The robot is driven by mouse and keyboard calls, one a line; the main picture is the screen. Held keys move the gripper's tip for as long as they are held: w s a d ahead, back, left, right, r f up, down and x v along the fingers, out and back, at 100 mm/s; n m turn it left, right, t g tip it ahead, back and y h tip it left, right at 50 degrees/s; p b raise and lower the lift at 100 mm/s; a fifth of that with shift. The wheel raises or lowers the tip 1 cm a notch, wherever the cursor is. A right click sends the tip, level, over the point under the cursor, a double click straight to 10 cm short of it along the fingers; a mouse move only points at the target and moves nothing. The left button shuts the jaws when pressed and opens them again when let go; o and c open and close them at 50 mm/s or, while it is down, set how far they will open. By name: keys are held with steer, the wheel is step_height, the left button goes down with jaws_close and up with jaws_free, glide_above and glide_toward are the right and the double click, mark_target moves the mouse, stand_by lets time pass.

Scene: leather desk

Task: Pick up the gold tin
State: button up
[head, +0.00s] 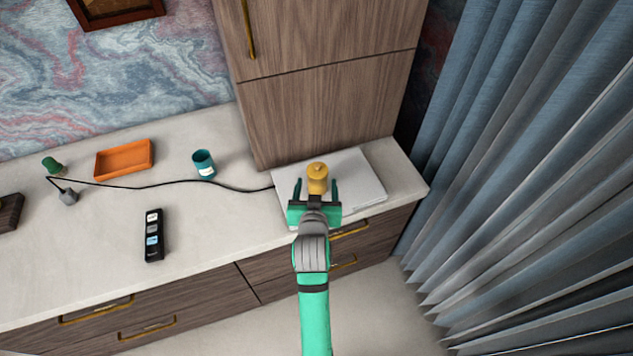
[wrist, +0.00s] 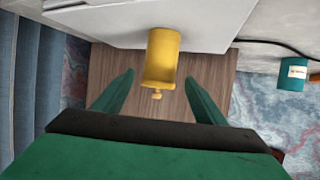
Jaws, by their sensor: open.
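The gold tin (head: 317,177) stands on a white flat box-like object (head: 357,185) at the right end of the counter. It is a yellow cylinder with a small knob on its lid. In the wrist view the gold tin (wrist: 162,60) shows in the middle, ahead of and between the fingers. My gripper (head: 317,190) is open, its two green fingers on either side of the tin in the head view. In the wrist view my gripper (wrist: 158,88) has clear gaps on both sides of the tin. I see no contact.
A tall wooden cabinet (head: 325,110) rises right behind the white object. A teal cup (head: 204,164), an orange tray (head: 124,158), a black remote-like object (head: 154,236) and a green item (head: 53,166) stand to the left. A black cable crosses the counter. Blue curtains (head: 510,130) hang at right.

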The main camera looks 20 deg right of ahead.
mark_target(317, 181)
steer(key=shift+x, duration=3.15)
steer(key=c, duration=1.1)
